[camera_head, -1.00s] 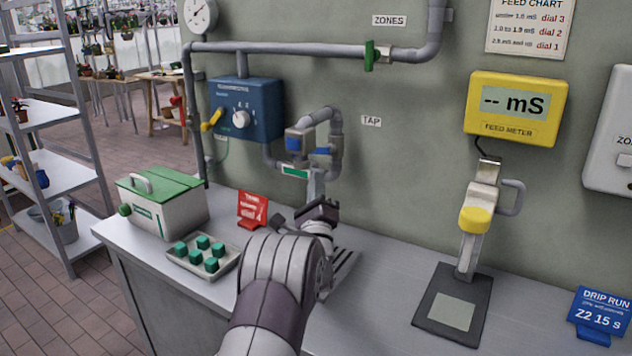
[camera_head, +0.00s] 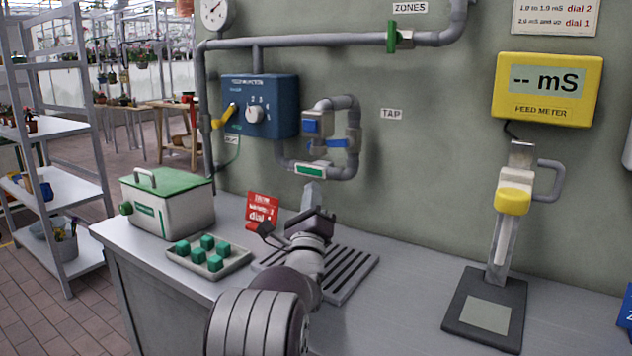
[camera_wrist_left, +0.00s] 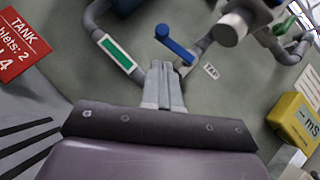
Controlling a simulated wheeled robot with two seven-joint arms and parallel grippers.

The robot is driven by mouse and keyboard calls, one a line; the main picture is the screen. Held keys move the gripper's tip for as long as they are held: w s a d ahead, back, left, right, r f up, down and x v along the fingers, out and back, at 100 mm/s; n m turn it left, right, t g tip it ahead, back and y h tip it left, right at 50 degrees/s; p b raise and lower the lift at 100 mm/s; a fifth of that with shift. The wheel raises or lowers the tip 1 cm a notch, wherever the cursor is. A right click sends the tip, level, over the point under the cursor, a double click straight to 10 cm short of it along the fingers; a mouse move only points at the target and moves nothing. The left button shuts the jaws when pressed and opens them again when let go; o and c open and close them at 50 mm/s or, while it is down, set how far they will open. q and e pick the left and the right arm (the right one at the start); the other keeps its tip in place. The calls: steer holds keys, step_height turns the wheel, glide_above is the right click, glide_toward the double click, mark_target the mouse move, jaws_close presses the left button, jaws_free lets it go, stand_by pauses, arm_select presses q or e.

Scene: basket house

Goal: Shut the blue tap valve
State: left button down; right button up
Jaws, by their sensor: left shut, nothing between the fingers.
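The tap is a grey pipe loop on the wall with a blue lever (camera_head: 337,143) set roughly level across it. A blue block (camera_head: 311,126) sits on the loop's left side, and a green label (camera_head: 311,170) is on the lower pipe. My left gripper (camera_head: 312,186) is shut and empty, pointing up just below the label. In the left wrist view the blue lever (camera_wrist_left: 175,45) shows as a slanted bar beyond the closed fingertips (camera_wrist_left: 166,68), apart from them as far as I can tell. My right gripper is out of view.
A slotted drain tray (camera_head: 350,275) lies under my left arm. A red card (camera_head: 262,209), a tray with green cubes (camera_head: 236,263) and a green-lidded box (camera_head: 175,212) stand to the left. A probe stand with a yellow collar (camera_head: 513,201) stands right. Bare bench lies between.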

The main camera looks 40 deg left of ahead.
mark_target(329, 144)
arm_select(q)
steer(key=x, duration=0.8)
steer(key=shift+w+a+r, duration=0.1)
steer(key=shift+r, duration=0.1)
